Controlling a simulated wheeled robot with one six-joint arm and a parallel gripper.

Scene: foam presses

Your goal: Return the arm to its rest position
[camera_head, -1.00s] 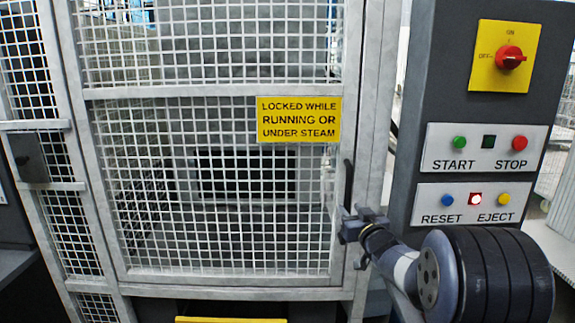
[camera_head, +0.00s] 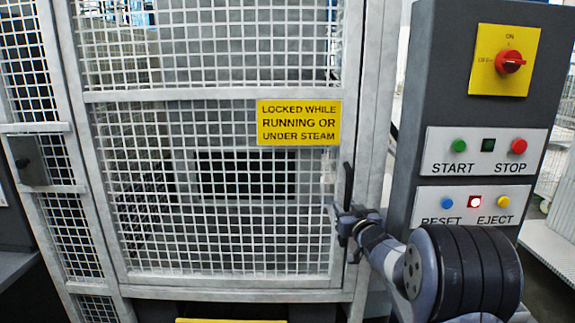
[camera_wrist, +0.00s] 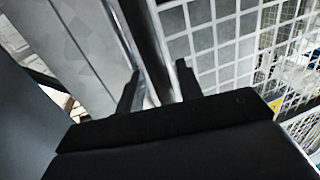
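My gripper (camera_head: 343,217) is at the right edge of the closed mesh door, by the lower end of the dark upright door handle (camera_head: 348,184). In the wrist view my gripper (camera_wrist: 160,80) shows two dark fingers apart, with a gap between them. A dark upright strip and the pale door frame lie beyond the gap. I see nothing held. I cannot tell whether a finger touches the handle or the door.
The mesh door (camera_head: 220,288) carries a yellow sign (camera_head: 299,121). The control panel (camera_head: 465,115) stands close on the right, with a red rotary switch (camera_head: 509,61) and several buttons. My arm partly covers the panel's lower part.

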